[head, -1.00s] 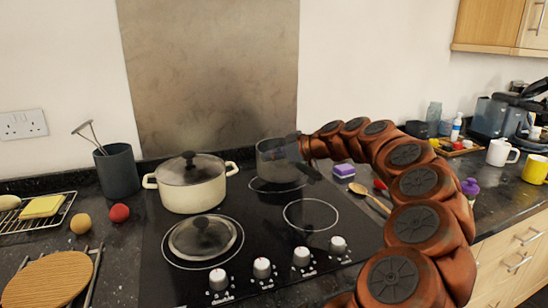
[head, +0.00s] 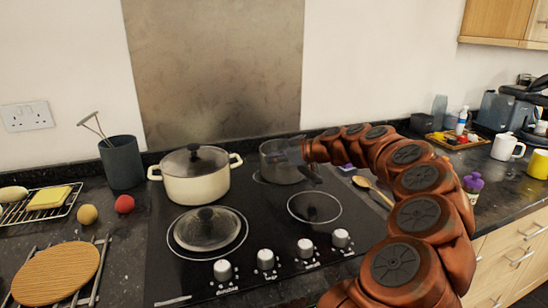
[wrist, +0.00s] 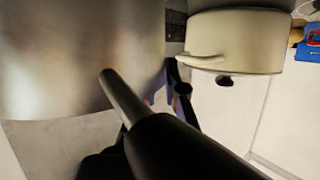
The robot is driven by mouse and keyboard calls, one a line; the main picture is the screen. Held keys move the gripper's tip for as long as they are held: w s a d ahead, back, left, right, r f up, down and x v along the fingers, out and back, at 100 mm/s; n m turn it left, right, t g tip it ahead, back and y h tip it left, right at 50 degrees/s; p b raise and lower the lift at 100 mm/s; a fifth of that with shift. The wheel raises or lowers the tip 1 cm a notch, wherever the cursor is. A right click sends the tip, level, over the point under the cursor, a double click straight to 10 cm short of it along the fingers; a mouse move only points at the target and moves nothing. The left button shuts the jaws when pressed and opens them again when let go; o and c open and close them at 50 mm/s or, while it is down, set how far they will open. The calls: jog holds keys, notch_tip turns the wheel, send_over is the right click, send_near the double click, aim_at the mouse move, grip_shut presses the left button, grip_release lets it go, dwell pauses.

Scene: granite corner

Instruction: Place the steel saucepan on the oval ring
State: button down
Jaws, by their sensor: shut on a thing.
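The steel saucepan (head: 278,164) is upright at the back right of the black hob. Its steel wall also fills the left of the wrist view (wrist: 70,60). My gripper (head: 304,152) is shut on its handle, whose dark grip (wrist: 180,150) crosses the wrist view. The back right ring (head: 258,180) shows only as a thin arc at the saucepan's lower left; the pan hides most of it. I cannot tell whether the base touches the glass. The front right ring (head: 315,193) is bare, with a dark reflection inside.
A lidded cream pot (head: 195,182) stands just left of the saucepan, also in the wrist view (wrist: 235,45). A glass lid (head: 207,230) lies on the front left ring. Knobs (head: 265,260) line the front. A wooden spoon (head: 370,187) lies right of the hob.

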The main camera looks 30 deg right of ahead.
jog(key=c, duration=1.2)
grip_release()
jog(key=shift+c, duration=0.2)
jog(key=b+v, duration=0.1)
jog(key=v, duration=1.1)
jog(key=shift+s+a, duration=0.1)
